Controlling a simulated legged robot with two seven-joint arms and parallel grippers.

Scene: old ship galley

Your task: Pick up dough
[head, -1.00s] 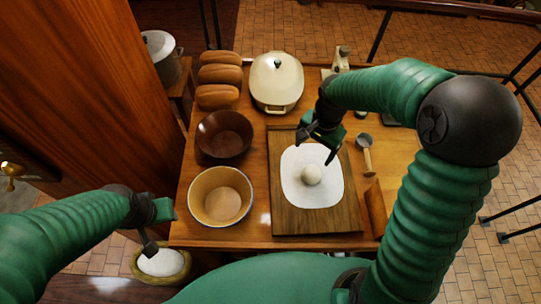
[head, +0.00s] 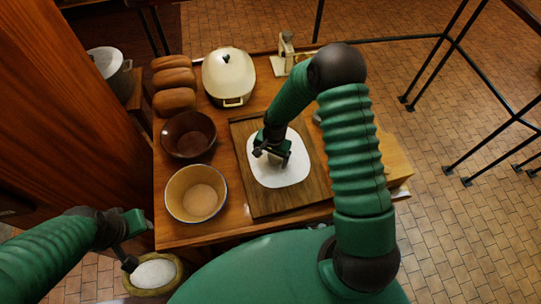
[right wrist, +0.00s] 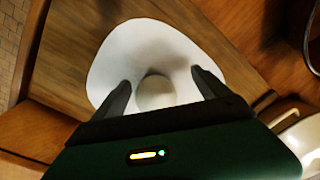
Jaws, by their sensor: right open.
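The dough, a pale round ball (right wrist: 155,92), sits on a white sheet (right wrist: 135,45), between and a little beyond the two fingers of my right gripper (right wrist: 160,95) in the right wrist view. The fingers are open, one on each side of it; I cannot tell whether they touch it. In the head view my right gripper (head: 272,155) is over the white sheet (head: 280,178) and hides the dough. The sheet lies on a wooden board (head: 245,132). My left gripper (head: 130,240) is at the lower left, off the table; its jaw opening is unclear.
A cream bowl (head: 172,205) and a dark brown bowl (head: 182,150) stand left of the board. Several loaves (head: 174,80) and a lidded cream pot (head: 225,90) are at the back. A sack of white powder (head: 155,274) is below the left gripper.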

